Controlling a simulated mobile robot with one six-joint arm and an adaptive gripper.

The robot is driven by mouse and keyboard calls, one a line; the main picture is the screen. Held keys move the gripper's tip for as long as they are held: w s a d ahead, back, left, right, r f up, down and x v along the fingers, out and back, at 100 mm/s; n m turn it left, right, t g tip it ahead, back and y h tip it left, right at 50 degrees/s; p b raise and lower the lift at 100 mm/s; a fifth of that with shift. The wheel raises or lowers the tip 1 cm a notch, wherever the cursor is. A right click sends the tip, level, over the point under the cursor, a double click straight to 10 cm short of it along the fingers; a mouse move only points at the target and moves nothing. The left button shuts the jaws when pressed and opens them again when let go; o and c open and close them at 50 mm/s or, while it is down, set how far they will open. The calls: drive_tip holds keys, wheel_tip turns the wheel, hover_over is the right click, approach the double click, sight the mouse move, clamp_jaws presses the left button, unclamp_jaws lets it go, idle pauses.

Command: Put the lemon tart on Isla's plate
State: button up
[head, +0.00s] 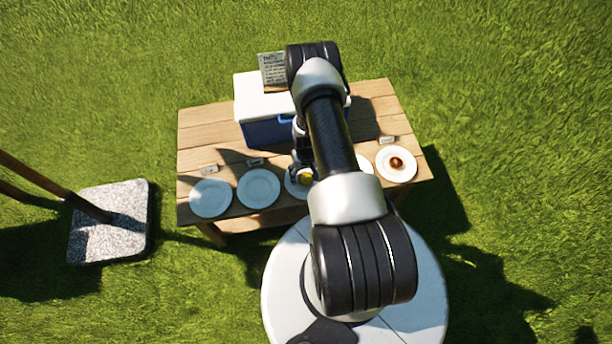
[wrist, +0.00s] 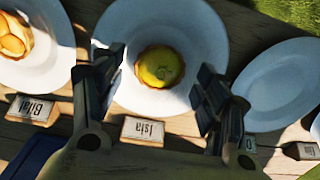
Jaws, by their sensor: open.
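The lemon tart (wrist: 158,67), a round yellow-topped tart with a brown crust, lies on a white plate (wrist: 206,40) in the wrist view. The name card (wrist: 145,130) beside that plate reads "Isla", upside down. My gripper (wrist: 160,92) is open, with one finger on each side over the plate's near edge. The fingers look apart from the tart. In the head view the tart (head: 306,176) shows just beside my gripper (head: 301,162), and my arm hides part of its plate.
In the wrist view, a plate with a golden pastry (wrist: 14,38) stands left, by a card (wrist: 33,109) reading "Bilal". An empty plate (wrist: 280,85) stands right. In the head view, a cooler (head: 262,110) stands at the back of the wooden table (head: 205,135). A brown pastry (head: 396,163) is far right.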

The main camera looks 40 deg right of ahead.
wheel_tip(320, 180, up, 11)
drive_tip(key=p, duration=0.3)
wheel_tip(320, 180, up, 15)
drive_tip(key=n, duration=0.1)
hover_over(306, 178)
drive_tip(key=w+a, duration=0.2)
drive_tip(key=w, duration=0.4)
drive_tip(key=a+r+n+t, duration=0.1)
drive_tip(key=a+r, duration=0.3)
drive_tip(key=r, duration=0.6)
drive_tip(key=a+r+n+t, duration=0.1)
drive_tip(key=a+r, duration=0.3)
drive_tip(key=r, duration=0.6)
drive_tip(key=s+a+r+n+t, duration=0.1)
drive_tip(key=s+a+r, duration=0.3)
drive_tip(key=r, duration=0.2)
drive_tip(key=s+a+r+n, duration=0.1)
drive_tip(key=s+a+r, duration=0.4)
drive_tip(key=r, duration=0.2)
drive_tip(key=s+a+r, duration=0.1)
drive_tip(key=s+a, duration=0.1)
drive_tip(key=s, duration=0.4)
drive_tip(key=s+a+r+n+t, duration=0.1)
drive_tip(key=s+a+r, duration=0.1)
drive_tip(key=s, duration=0.4)
drive_tip(key=shift+a+r+t, duration=0.3)
drive_tip(key=shift+a, duration=0.05)
